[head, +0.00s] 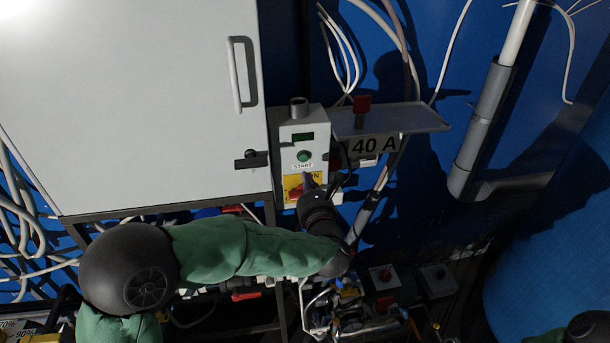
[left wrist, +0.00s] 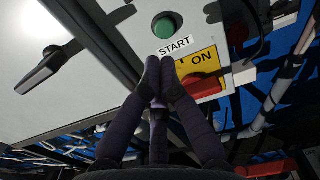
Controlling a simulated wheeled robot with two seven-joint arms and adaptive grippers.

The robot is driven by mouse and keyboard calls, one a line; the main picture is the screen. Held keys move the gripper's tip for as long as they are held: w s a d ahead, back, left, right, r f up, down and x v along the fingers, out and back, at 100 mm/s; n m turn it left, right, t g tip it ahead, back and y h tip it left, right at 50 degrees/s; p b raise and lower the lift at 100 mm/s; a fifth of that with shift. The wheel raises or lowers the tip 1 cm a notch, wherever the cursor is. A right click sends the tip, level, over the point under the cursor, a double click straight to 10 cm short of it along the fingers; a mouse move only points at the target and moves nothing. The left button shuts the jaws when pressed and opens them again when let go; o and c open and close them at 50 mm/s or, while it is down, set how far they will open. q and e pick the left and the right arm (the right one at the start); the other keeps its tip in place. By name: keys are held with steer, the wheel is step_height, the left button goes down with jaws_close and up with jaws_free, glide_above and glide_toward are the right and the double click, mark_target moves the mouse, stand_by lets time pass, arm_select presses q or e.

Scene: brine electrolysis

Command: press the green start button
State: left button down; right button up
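The green start button (head: 304,156) sits on the front of a grey control box (head: 288,137), above a START label. It also shows in the left wrist view (left wrist: 163,27), near the top. My left gripper (head: 309,181) is just below it in the head view, over the yellow plate with the red ON switch (head: 296,189). In the left wrist view its fingertips (left wrist: 159,68) are together with nothing between them, by the START label and apart from the button. My right gripper is not in view; only a bit of my right arm shows at the lower right corner.
A large white cabinet (head: 140,100) with a handle stands left of the control box. A small shelf (head: 400,121) with a red knob (head: 362,104) and a 40 A sign (head: 374,145) juts out at the right. Cables hang around, and pipes stand further right.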

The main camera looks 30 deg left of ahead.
arm_select(q)
steer(key=v, duration=0.6)
steer(key=shift+s+d, duration=0.2)
steer(key=shift+w, duration=0.1)
stand_by(0.4)
steer(key=w+d+f+m+g+h, duration=0.15)
steer(key=d+f+m+h, duration=0.3)
steer(key=f+m, duration=0.9)
steer(key=d+f+m+g+h, duration=0.3)
steer(key=f+m+h, duration=0.3)
steer(key=f+m, duration=0.75)
steer(key=s+d+f+m+g+h, duration=0.2)
steer(key=s+d+f+m+g, duration=0.1)
steer(key=s+f+m, duration=0.4)
steer(key=s+d+f+m+g+h, duration=0.2)
steer(key=s+f+m+g, duration=0.4)
steer(key=s+f, duration=0.8)
steer(key=shift+s+d+f+m, duration=0.25)
steer(key=shift+s+d+m, duration=0.3)
steer(key=shift+s, duration=0.3)
